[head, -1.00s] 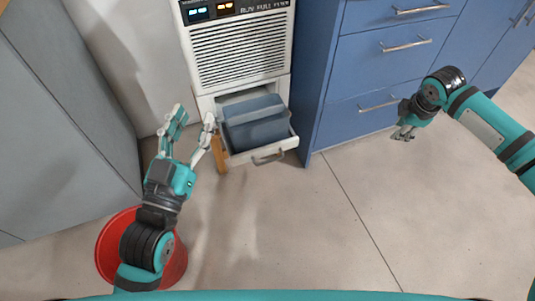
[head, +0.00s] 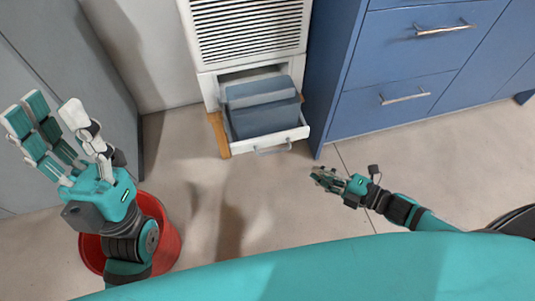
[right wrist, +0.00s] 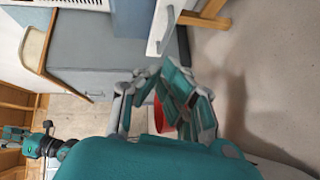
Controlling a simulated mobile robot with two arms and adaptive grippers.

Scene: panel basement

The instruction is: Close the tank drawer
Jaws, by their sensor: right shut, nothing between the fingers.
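The white tank drawer (head: 235,147) stands pulled out from the bottom of the white dehumidifier unit (head: 250,30), with a grey-blue tank (head: 262,106) in it. Its grey handle (head: 272,151) is on the front. My right gripper (head: 318,173) is shut and empty, low in front of the drawer and a little to its right, apart from it. In the right wrist view, my right fingers (right wrist: 160,78) are below a white front with a handle. My left gripper (head: 45,115) is open and empty, well left of the drawer.
A red bucket (head: 165,235) stands on the floor beneath my left arm. Blue cabinets (head: 395,90) stand close to the unit's right side, and a grey cabinet (head: 60,80) is at the left. The floor in front of the drawer is clear.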

